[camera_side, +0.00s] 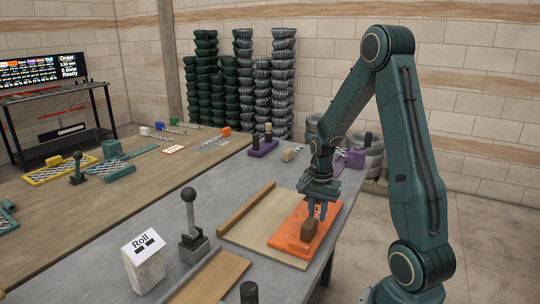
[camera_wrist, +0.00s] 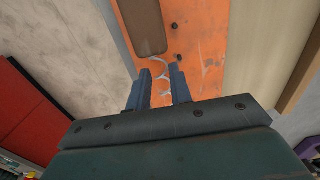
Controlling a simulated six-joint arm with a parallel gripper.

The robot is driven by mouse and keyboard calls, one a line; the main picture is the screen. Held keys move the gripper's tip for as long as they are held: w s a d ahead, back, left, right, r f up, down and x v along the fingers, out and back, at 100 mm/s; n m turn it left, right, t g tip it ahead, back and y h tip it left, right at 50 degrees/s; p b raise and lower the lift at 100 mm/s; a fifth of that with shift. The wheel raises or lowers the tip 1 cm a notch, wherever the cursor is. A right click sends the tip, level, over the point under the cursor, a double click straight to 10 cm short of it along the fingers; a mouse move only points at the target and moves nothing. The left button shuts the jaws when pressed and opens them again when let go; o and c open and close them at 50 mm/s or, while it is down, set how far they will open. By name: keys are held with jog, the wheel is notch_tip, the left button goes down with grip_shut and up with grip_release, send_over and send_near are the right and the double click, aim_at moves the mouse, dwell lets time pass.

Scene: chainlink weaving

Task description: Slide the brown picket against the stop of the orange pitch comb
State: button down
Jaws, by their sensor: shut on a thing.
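The orange pitch comb (camera_side: 288,241) is a flat orange plate on a pale wooden board; it also fills the top middle of the wrist view (camera_wrist: 205,65). The brown picket's block (camera_side: 309,229) sits over the plate, and in the wrist view (camera_wrist: 143,25) it lies ahead of my fingers. A thin, pale wavy wire runs from near the block back between the fingers. My gripper (camera_side: 318,208) is low over the plate, behind the block, and its fingers (camera_wrist: 162,88) are shut on the picket's wire part. I cannot make out the comb's stop clearly.
A wooden rail (camera_side: 246,207) edges the board's left side. A black-knobbed lever (camera_side: 190,225) and a "Roll" sign block (camera_side: 143,262) stand to the left. A purple block (camera_side: 263,147) with dark pegs is at the back. Grey table is bare between them.

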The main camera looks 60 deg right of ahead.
jog(key=shift+a, duration=1.45)
dwell(0.3)
dwell(0.5)
jog(key=c, duration=1.2)
grip_release()
jog(key=shift+o, duration=0.2)
jog(key=shift+r, duration=0.1)
notch_tip(320, 180, up, 14)
jog(key=shift+f, duration=0.2)
jog(key=s+a+r+n+t, duration=0.2)
jog(key=s+a+r+n, duration=0.1)
jog(key=a+n, duration=0.6)
jog(key=s+a+r+n+t, duration=0.3)
jog(key=s+a+n, duration=0.2)
jog(key=a+n, duration=0.4)
jog(key=shift+s+a+r+t, duration=0.2)
jog(key=shift+a+r+t, duration=0.15)
jog(key=shift+a, duration=0.85)
